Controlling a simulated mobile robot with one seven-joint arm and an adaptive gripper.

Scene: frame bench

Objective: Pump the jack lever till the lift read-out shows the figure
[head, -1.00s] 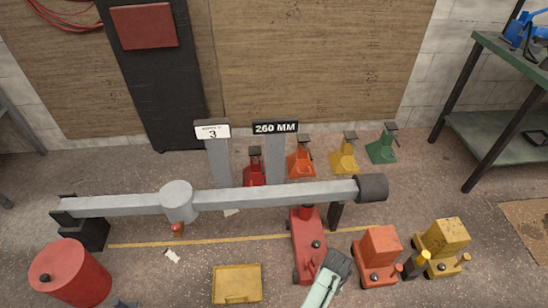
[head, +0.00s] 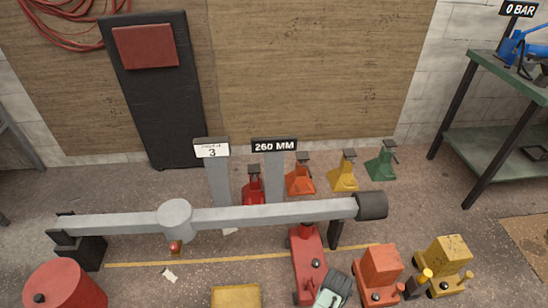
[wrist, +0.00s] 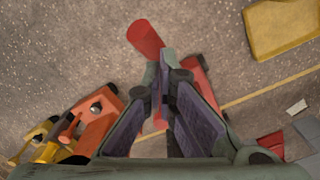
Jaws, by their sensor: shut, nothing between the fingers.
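The lift read-out (head: 274,145) shows 260 MM on a post behind the grey beam. A white card (head: 211,150) beside it shows 3. The red floor jack (head: 307,262) lies under the beam's right part; its red body also shows in the wrist view (wrist: 196,78). My gripper (head: 335,284) is at the bottom edge, just right of the jack's near end. In the wrist view my gripper (wrist: 167,62) is shut and empty. A red round bar (wrist: 146,38) lies just beyond its tips; it looks like the lever's grip, but its link to the jack is hidden.
The grey beam (head: 265,217) spans the floor. An orange unit (head: 381,269) and a yellow unit (head: 445,259) stand right of the jack. A red drum (head: 62,288) is at left and a yellow tray (head: 236,297) at front. A green bench (head: 510,130) carries a 0 BAR sign (head: 519,9).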

